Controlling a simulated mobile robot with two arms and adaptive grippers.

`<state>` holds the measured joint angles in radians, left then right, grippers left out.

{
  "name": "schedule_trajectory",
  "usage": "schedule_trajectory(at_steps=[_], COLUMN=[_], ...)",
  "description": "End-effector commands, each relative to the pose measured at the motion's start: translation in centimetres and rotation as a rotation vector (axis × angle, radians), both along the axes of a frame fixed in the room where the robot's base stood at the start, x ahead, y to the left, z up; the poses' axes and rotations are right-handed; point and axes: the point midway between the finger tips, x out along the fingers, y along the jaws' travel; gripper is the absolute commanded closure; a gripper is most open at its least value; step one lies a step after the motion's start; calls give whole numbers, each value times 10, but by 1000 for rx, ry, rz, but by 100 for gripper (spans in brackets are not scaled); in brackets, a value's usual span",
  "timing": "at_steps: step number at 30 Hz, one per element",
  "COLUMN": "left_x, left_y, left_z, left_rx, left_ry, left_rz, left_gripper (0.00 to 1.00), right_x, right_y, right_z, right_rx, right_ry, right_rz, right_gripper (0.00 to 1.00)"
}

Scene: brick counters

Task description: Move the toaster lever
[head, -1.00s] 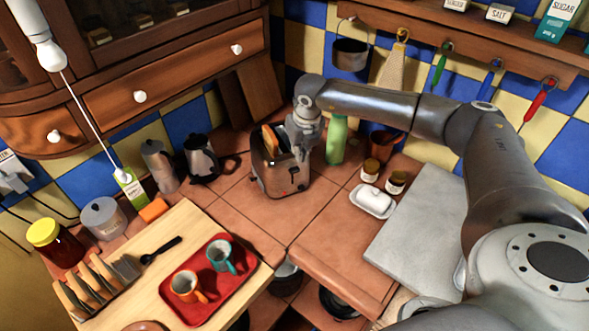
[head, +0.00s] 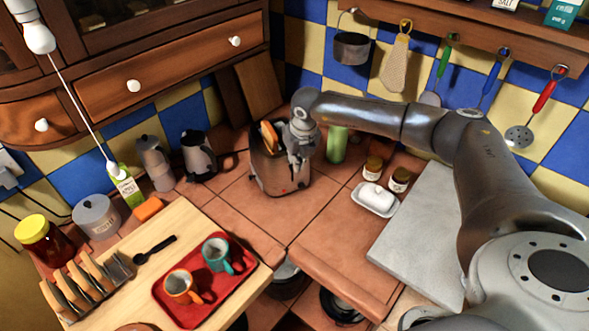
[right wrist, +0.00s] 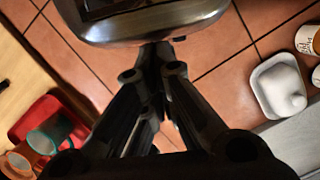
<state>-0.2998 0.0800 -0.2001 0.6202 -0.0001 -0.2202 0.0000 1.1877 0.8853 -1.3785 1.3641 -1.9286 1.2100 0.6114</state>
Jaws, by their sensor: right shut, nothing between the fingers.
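The metal toaster (head: 272,174) stands on the tiled counter near the back corner, with slices of bread (head: 268,137) showing in its top. My right gripper (head: 300,158) is at the toaster's front right side, pointing down. In the right wrist view the closed fingers (right wrist: 158,52) reach the edge of the toaster (right wrist: 150,24), with nothing visible between them. The lever is hidden behind the gripper, so I cannot tell its position or whether the fingers touch it. My left gripper is not in view.
A green bottle (head: 337,144) stands right of the toaster and a dark kettle (head: 197,154) left of it. A white butter dish (head: 375,199) and two jars sit to the right. A red tray (head: 162,290) with two mugs lies on the wooden board at front left.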

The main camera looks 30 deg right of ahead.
Motion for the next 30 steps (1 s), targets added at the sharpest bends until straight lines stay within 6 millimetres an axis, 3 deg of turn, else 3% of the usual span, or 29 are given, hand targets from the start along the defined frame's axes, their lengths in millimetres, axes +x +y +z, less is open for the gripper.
schedule_trajectory(at_steps=[13, 30], left_x=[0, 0], left_y=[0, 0], left_z=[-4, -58], left_rx=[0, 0], left_ry=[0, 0], left_rz=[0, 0], left_gripper=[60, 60], right_x=[0, 0], right_y=[0, 0], right_z=[-5, -73], right_rx=[0, 1], right_ry=[0, 1], right_rz=[0, 1], right_gripper=[100, 100])
